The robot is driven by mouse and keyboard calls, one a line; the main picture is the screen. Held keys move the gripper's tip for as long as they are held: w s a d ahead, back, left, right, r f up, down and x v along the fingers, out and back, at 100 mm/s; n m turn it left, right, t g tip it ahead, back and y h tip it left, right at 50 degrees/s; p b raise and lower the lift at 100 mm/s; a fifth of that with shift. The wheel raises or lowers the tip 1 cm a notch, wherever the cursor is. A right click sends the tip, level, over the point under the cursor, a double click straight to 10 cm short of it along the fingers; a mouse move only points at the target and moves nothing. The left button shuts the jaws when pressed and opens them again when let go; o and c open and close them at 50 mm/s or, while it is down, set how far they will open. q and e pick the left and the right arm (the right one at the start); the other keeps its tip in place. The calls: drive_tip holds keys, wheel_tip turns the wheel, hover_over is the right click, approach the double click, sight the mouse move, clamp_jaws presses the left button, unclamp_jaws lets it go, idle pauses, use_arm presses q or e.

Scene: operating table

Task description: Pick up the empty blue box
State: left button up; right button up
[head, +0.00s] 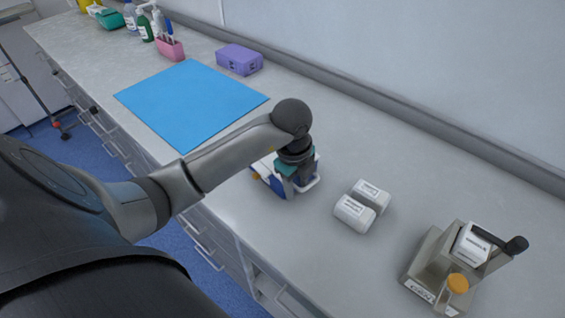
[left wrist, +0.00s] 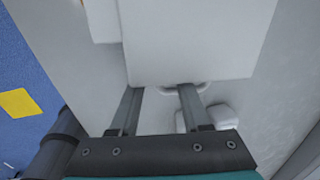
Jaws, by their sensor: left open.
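A box with blue and white sides (head: 270,181) stands near the front edge of the counter, mostly hidden under my left gripper (head: 298,178). The gripper points down at it, with its fingers apart. I cannot see inside the box or tell whether the fingers touch it. In the left wrist view, the two fingers (left wrist: 158,98) are spread and a large pale block-like surface (left wrist: 195,40) covers their tips. A thin white loop lies by that surface's lower edge. My right gripper is not in view.
Two white packs (head: 362,205) lie right of the box. A metal stand with an orange-capped item (head: 457,284) is farther right. A blue mat (head: 190,100) and a purple box (head: 239,59) lie farther back. Bottles stand at the far left. A wall bounds the counter's back.

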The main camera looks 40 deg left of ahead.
use_arm(q)
drive_tip(key=shift+f, duration=0.5)
clamp_jaws()
drive_tip(key=shift+w+r, duration=0.1)
idle(1.0)
